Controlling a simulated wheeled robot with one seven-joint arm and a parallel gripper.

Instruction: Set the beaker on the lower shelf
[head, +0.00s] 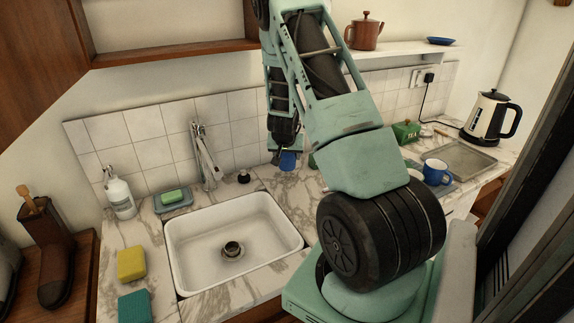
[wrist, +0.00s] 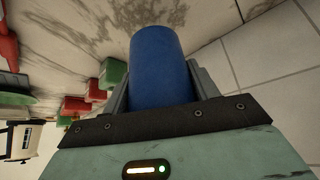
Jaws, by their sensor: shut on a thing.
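A plain blue beaker (wrist: 160,65) is held between the two fingers of my gripper (wrist: 158,82) in the wrist view. In the head view the beaker (head: 288,161) shows as a small blue shape at the end of my gripper (head: 287,146), above the counter behind the sink's right side. My arm hides part of the scene there. A white shelf (head: 400,53) runs along the wall at the upper right. A brown lidded pot (head: 365,32) and a blue dish (head: 441,41) stand on it, with bare room between them.
A wooden cupboard (head: 170,53) hangs at the upper left. The sink (head: 205,245) and tap (head: 205,155) are below. A kettle (head: 490,117), a green tea box (head: 406,131) and a blue mug (head: 436,172) stand on the counter at right.

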